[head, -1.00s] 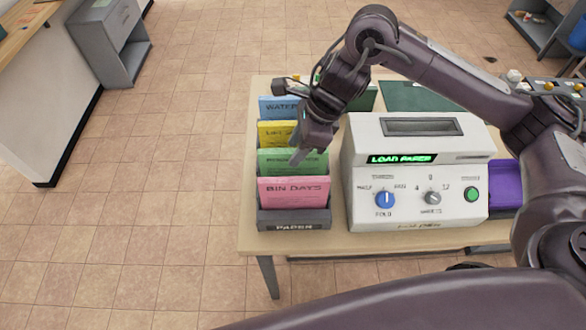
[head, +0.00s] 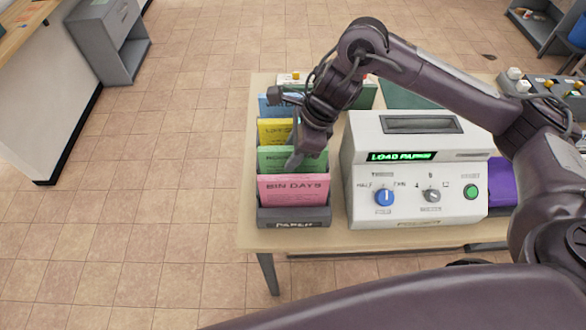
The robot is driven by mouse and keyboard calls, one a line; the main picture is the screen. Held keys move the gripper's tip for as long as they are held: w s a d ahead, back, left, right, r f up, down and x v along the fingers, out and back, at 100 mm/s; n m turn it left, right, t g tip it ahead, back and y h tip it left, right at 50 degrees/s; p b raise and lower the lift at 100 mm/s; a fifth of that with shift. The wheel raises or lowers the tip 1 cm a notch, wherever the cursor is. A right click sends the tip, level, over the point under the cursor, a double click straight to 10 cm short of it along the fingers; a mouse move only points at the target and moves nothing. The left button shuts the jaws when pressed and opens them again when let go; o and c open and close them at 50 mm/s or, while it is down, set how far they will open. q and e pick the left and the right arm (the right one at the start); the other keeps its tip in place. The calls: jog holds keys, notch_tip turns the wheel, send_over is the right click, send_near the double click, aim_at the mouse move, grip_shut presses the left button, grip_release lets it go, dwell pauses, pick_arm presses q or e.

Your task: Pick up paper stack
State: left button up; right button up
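A dark paper rack (head: 293,223) stands at the left end of the table. It holds upright paper stacks: pink "BIN DAYS" (head: 293,191) in front, then green (head: 275,158), yellow (head: 273,131) and blue (head: 272,106) behind. My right gripper (head: 296,160) points down at the top right part of the green stack, just behind the pink one. One fingertip shows over the green sheet. The other finger is hidden, so I cannot tell the opening or whether it touches paper. My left gripper is not in view.
A white folding machine (head: 418,205) with a "LOAD PAPER" display stands right of the rack, close to my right arm. A purple tray (head: 501,182) is beside it. The wooden table (head: 262,88) ends just left of the rack. Open floor (head: 160,190) lies further left.

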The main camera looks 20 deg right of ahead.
jog(key=shift+f, duration=0.1)
dwell(0.4)
grip_shut()
